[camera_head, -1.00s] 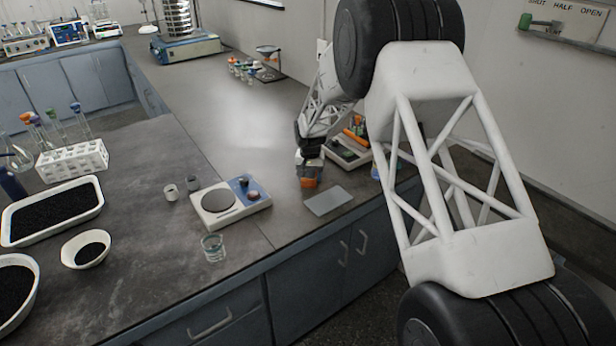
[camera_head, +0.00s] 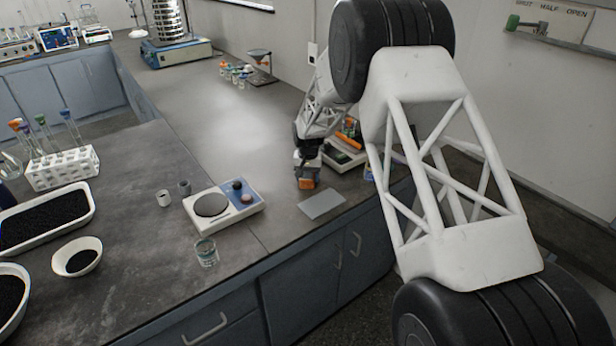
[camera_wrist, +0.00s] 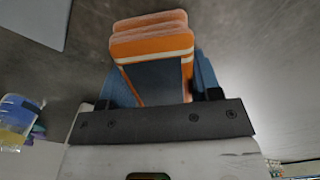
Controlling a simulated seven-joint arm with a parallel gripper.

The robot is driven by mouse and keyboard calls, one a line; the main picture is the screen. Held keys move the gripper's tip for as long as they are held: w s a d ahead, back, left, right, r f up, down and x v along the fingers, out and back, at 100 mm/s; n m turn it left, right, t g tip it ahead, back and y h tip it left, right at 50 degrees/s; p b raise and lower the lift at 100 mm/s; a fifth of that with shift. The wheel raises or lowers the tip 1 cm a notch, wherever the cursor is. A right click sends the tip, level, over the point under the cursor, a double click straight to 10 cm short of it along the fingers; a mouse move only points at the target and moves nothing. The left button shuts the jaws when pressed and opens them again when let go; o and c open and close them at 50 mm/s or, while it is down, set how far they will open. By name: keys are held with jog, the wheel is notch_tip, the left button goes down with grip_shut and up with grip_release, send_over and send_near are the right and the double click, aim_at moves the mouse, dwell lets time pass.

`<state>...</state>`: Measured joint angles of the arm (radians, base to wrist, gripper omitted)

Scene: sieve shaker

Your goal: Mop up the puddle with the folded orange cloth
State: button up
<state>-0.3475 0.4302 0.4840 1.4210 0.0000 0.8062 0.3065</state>
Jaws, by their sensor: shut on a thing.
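My gripper (camera_head: 306,175) is low over the bench, shut on the folded orange cloth (camera_head: 307,184). In the wrist view the cloth (camera_wrist: 152,47) is orange with a pale stripe and paler folded layers, and sticks out beyond the blue fingers of my gripper (camera_wrist: 160,82). The cloth is at or just above the dark bench top; I cannot tell if it touches. I cannot make out a clear puddle edge; a bright sheen lies on the bench farther back.
A flat grey plate (camera_head: 321,205) lies just in front of my gripper near the bench edge. A balance (camera_head: 222,205) stands to the left, with a glass beaker (camera_head: 206,253) in front of it. A tray with orange items (camera_head: 345,152) is to the right.

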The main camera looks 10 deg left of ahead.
jog(key=shift+s+a, duration=1.2)
jog(key=shift+r, duration=0.1)
jog(key=shift+r, duration=3.45)
